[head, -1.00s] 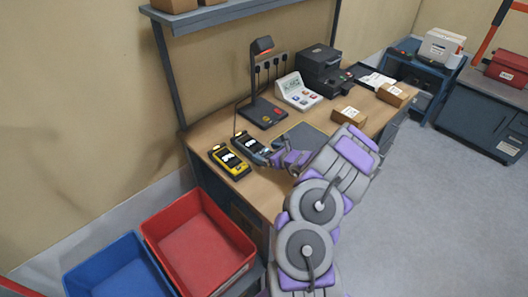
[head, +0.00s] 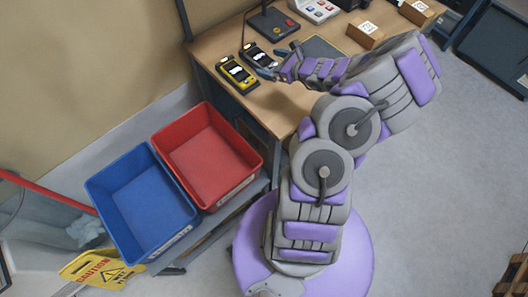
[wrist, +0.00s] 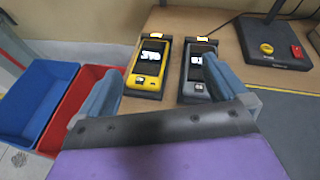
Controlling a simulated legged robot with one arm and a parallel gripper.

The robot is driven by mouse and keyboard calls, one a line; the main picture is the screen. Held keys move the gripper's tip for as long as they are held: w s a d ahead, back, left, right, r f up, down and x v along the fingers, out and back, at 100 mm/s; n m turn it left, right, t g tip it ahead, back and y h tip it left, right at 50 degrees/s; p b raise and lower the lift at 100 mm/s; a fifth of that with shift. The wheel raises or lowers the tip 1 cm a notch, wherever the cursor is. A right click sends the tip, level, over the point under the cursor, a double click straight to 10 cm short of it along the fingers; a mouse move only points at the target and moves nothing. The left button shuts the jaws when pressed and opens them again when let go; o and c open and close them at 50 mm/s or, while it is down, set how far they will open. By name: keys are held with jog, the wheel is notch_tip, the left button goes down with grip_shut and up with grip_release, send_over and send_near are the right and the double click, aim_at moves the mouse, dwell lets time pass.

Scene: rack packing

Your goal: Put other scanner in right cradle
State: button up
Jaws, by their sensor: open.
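A yellow scanner (head: 237,73) with a dark screen sits in the left dark cradle (wrist: 144,94) at the left end of the workbench. A grey scanner (head: 258,57) sits in the right dark cradle (wrist: 195,98) beside it. The wrist view also shows the yellow scanner (wrist: 149,64) and the grey scanner (wrist: 199,68), both lying with screens up. My gripper (head: 282,60) is open and empty, just right of the grey scanner in the head view. In the wrist view its right finger overlaps the grey scanner's lower right edge; I cannot tell whether they touch.
A red bin (head: 207,154) and a blue bin (head: 142,205) stand left of my arm. A lamp base (head: 273,24), keypad device (head: 314,9) and small boxes (head: 365,35) are on the bench (head: 285,107). A yellow caution sign (head: 103,269) is at lower left.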

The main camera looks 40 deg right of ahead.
jog(key=s+a+r+n+g+y, duration=0.15)
jog(key=a+r+n, duration=0.35)
jog(key=a, duration=0.5)
jog(key=s+a+r+n+g+y, duration=0.1)
jog(key=a+r+n+g+y, duration=0.3)
jog(key=a, duration=0.5)
jog(key=s+a+r+n+g+y, duration=0.1)
jog(key=a+r+n+g+y, duration=0.1)
jog(key=a+r+n, duration=0.6)
jog(key=s+a+n+g+h, duration=0.2)
jog(key=s+a+n+g, duration=0.15)
jog(key=s+a, duration=0.4)
jog(key=s+a+n+g+h, duration=0.25)
jog(key=s+a+n, duration=0.2)
jog(key=s, duration=0.55)
jog(key=s+d+n+g+h, duration=0.2)
jog(key=s+d+n+h, duration=0.4)
jog(key=s, duration=0.8)
jog(key=d, duration=0.2)
jog(key=shift+s+d+f+h, duration=0.15)
jog(key=shift+d+f+h, duration=0.15)
jog(key=shift+d+f, duration=0.1)
